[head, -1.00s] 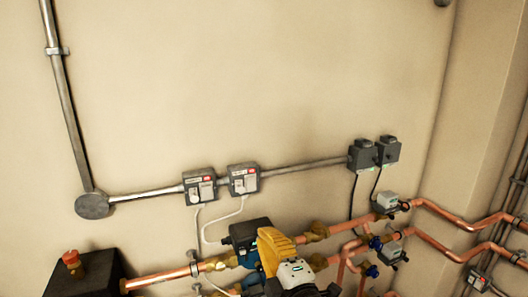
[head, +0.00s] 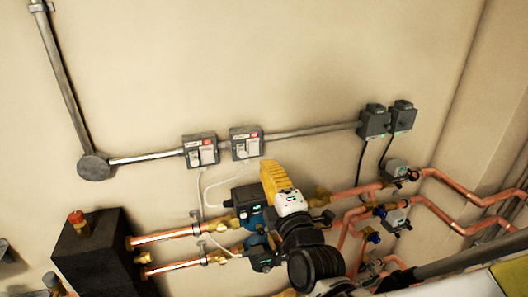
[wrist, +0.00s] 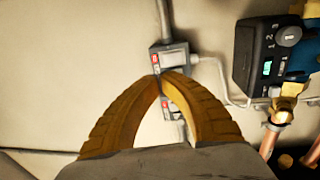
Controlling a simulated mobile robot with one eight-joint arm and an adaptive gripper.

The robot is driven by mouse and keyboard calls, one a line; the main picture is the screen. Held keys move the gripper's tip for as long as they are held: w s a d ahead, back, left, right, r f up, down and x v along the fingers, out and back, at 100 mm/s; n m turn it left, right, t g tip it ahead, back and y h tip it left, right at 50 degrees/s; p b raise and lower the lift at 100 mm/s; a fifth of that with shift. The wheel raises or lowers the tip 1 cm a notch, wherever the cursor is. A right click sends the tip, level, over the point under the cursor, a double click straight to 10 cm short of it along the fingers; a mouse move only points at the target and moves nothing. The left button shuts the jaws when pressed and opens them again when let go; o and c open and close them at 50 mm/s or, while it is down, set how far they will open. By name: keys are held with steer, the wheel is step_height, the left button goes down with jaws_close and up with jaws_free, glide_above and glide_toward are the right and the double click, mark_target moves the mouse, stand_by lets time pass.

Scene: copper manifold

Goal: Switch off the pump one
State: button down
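Two grey switch boxes with white rockers and red marks sit on the wall conduit: a left switch box (head: 201,151) and a right switch box (head: 246,143). Their lettering is too small to read. Below them are an upper pump (head: 245,199) and a lower pump (head: 262,254), with dark heads and blue bodies. My gripper (head: 268,166) has yellow fingers and is in front of the wall, below and right of the right box. In the wrist view, my gripper (wrist: 166,75) is shut and empty, its tips overlapping the right box (wrist: 172,56); the left box (wrist: 171,108) shows between the fingers.
Copper pipes (head: 165,236) run to a black box with a red knob (head: 90,248) at lower left. Two dark wall units (head: 374,122) are on the right end of the conduit. Valves (head: 396,168) and pipes fill the right.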

mark_target(253, 138)
steer(key=x, duration=0.9)
steer(key=shift+w, duration=0.35)
steer(key=shift+w+a+r, duration=0.15)
steer(key=shift+w, duration=0.25)
steer(key=shift+s, duration=0.1)
